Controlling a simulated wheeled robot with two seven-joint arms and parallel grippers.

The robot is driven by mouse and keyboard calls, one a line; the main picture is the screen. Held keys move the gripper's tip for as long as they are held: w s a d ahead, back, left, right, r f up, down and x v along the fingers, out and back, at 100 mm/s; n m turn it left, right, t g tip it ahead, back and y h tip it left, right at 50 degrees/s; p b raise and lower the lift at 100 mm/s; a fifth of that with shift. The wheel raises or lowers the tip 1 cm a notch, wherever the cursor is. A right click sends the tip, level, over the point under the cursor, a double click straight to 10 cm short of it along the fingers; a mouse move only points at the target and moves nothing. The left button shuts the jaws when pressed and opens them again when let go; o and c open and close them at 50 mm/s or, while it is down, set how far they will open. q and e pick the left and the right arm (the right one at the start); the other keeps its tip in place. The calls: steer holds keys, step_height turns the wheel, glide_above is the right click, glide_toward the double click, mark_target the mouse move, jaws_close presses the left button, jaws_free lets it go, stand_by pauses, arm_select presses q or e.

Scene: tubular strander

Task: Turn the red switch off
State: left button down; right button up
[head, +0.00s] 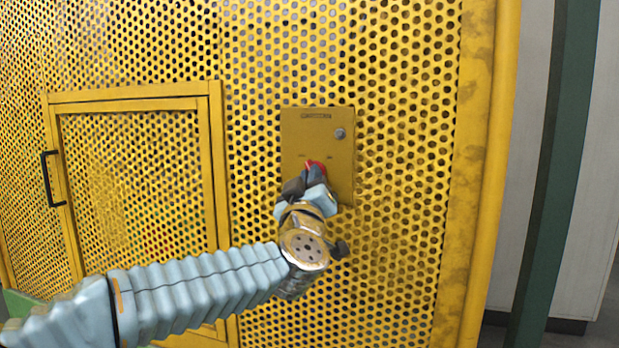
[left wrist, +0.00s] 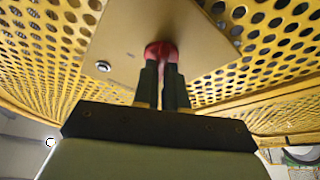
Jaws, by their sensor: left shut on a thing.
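The red switch (head: 317,167) sits on a yellow-brown panel plate (head: 318,133) fixed to the yellow perforated guard. My left gripper (head: 308,182) reaches up to it from below left and covers most of it in the head view. In the left wrist view, the two dark fingers (left wrist: 168,85) are closed on the red switch (left wrist: 160,50), with red showing at and between their tips. The exact angle of the switch is hard to tell because the fingers hide much of it. My right gripper is not in view.
A small round button (head: 340,133) is at the plate's upper right. A framed mesh door (head: 130,180) with a black handle (head: 50,178) is to the left. A yellow post (head: 478,170) and a dark green column (head: 548,170) stand to the right.

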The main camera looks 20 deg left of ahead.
arm_select(q)
steer(key=shift+d+r+n+g+y+p, duration=0.1)
steer(key=shift+n+g+y+p, duration=0.25)
steer(key=shift+n, duration=0.7)
steer(key=shift+n+g+y+p, duration=0.1)
steer(key=shift+n+g+y, duration=0.15)
steer(key=shift+n+y, duration=0.55)
steer(key=shift+n, duration=0.45)
steer(key=c, duration=1.2)
jaws_free()
steer(key=v, duration=1.4)
steer(key=shift+r, duration=0.15)
